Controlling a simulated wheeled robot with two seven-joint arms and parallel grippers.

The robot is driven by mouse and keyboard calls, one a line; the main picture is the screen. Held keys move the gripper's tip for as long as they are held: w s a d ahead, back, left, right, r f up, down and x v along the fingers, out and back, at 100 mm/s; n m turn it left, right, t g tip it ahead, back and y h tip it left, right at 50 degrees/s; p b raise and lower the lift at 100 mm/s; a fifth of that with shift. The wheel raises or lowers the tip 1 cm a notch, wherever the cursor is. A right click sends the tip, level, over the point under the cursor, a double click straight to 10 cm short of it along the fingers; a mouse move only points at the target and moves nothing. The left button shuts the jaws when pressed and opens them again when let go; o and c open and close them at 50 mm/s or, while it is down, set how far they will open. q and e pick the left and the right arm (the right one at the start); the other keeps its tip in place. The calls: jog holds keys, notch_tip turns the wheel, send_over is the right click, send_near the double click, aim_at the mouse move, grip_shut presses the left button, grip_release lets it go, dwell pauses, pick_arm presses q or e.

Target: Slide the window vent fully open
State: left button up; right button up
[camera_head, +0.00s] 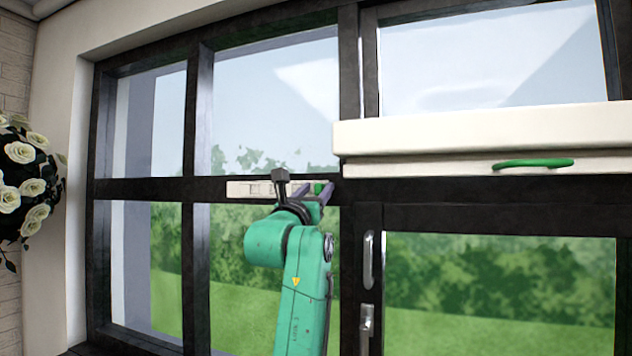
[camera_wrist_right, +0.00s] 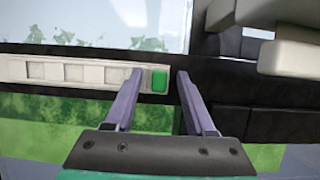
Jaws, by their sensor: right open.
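The window vent (camera_head: 236,188) is a white strip with square slots on the dark horizontal bar of the window. It also fills the left of the right wrist view (camera_wrist_right: 90,70). Its green slider tab (camera_head: 319,187) sits at the strip's right end and shows clearly in the wrist view (camera_wrist_right: 160,82). My right gripper (camera_head: 311,190) is open, with one purple finger to each side of the tab in the wrist view (camera_wrist_right: 159,73). I cannot tell whether a finger touches the tab. My left gripper is out of view.
A white box-like cover (camera_head: 480,130) with a green handle (camera_head: 535,163) juts out at the upper right. Silver window handles (camera_head: 368,260) are on the frame below. White flowers (camera_head: 28,180) hang at the far left. The panes left of the vent are unobstructed.

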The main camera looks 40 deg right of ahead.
jog(key=shift+a, duration=0.15)
jog(key=shift+c, duration=0.6)
grip_shut()
dwell(0.6)
